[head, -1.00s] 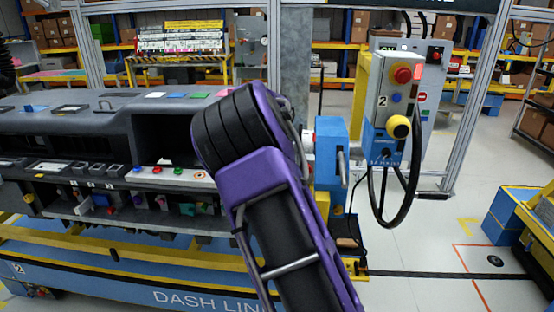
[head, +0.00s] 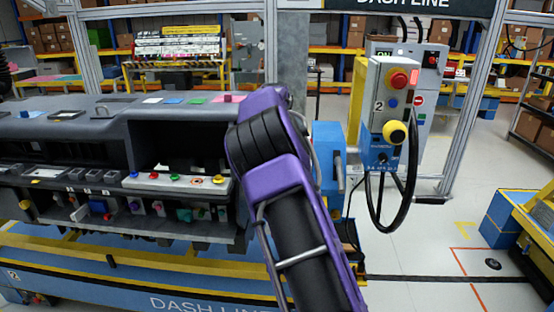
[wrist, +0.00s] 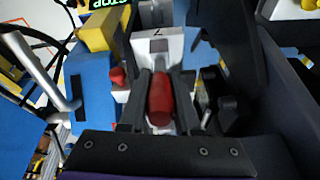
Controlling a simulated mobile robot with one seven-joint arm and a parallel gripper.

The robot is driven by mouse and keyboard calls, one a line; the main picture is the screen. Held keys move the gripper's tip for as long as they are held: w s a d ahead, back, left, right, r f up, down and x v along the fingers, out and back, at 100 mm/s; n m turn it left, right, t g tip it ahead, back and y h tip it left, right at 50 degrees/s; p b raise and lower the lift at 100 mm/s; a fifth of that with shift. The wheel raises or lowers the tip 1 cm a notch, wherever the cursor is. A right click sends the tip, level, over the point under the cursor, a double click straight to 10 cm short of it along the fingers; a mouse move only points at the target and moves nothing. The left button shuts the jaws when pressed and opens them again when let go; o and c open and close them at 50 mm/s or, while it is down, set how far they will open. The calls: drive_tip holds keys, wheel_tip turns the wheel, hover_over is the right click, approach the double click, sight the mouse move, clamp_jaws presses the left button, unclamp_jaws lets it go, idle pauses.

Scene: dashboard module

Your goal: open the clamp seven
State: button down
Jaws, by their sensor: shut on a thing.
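In the wrist view the clamp marked 7 has a white plate (wrist: 152,46) with a red handle (wrist: 160,100) below it, towards my palm. My gripper (wrist: 160,88) has its dark fingers on both sides of the red handle and is shut on it. The handle lies lengthwise between the fingers, pointing back at the palm. In the head view my purple arm hides the gripper and the clamp.
The grey dashboard (head: 60,128) stands left of my arm. A small red knob (wrist: 118,76) sits left of the clamp. Floor at right is open.

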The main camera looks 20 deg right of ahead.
drive_tip(key=shift+d+r, duration=0.1)
drive_tip(key=c, duration=0.6)
unclamp_jaws()
drive_tip(key=v, duration=1.7)
drive_tip(key=shift+r, duration=0.1)
